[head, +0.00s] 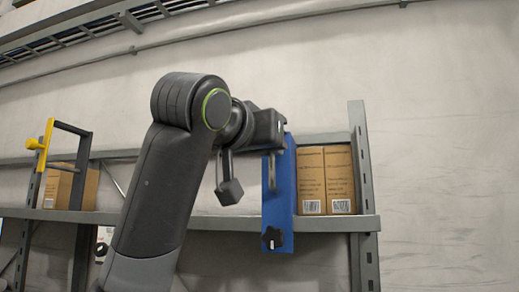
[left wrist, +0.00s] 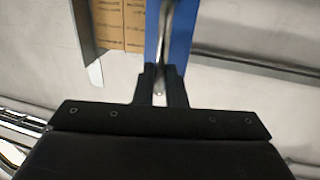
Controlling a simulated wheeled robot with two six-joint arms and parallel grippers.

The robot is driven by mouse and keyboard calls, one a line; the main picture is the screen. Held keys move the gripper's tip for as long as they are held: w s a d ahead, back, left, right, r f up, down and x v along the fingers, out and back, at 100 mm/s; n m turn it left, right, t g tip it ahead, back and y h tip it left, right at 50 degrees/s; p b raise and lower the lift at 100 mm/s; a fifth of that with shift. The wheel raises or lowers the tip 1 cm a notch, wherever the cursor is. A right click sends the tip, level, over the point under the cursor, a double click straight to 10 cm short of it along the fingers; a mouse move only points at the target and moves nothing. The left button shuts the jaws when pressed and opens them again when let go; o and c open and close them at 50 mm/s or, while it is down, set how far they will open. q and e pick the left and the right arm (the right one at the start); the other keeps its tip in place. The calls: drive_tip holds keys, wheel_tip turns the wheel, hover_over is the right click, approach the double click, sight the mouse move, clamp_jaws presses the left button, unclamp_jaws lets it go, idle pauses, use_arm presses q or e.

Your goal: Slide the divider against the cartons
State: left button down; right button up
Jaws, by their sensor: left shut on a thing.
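The blue divider (head: 284,200) stands upright on the shelf, with a black star knob (head: 272,238) at its lower front. Two brown cartons (head: 326,180) stand just right of it, between it and the shelf's right post. The divider's edge looks very close to the left carton; I cannot tell if they touch. My left gripper (head: 270,185) is shut on the divider at its front. In the left wrist view the fingers (left wrist: 160,90) meet in front of the blue divider (left wrist: 180,35), with a carton (left wrist: 120,25) beside it on the left. My right gripper is not in view.
The grey shelf (head: 335,223) ends at an upright post (head: 364,170) right of the cartons. Another carton (head: 62,188) stands far left, near a dark frame with a yellow handle (head: 42,146). The visible shelf directly left of the divider looks clear, though my arm hides part.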

use_arm(q)
drive_tip(key=c, duration=1.5)
unclamp_jaws()
drive_tip(key=shift+s+d, duration=0.1)
drive_tip(key=shift+d, duration=0.1)
drive_tip(key=b+v, duration=0.8)
drive_tip(key=v, duration=0.9)
drive_tip(key=shift+s+a, duration=0.15)
drive_tip(key=shift+a, duration=0.05)
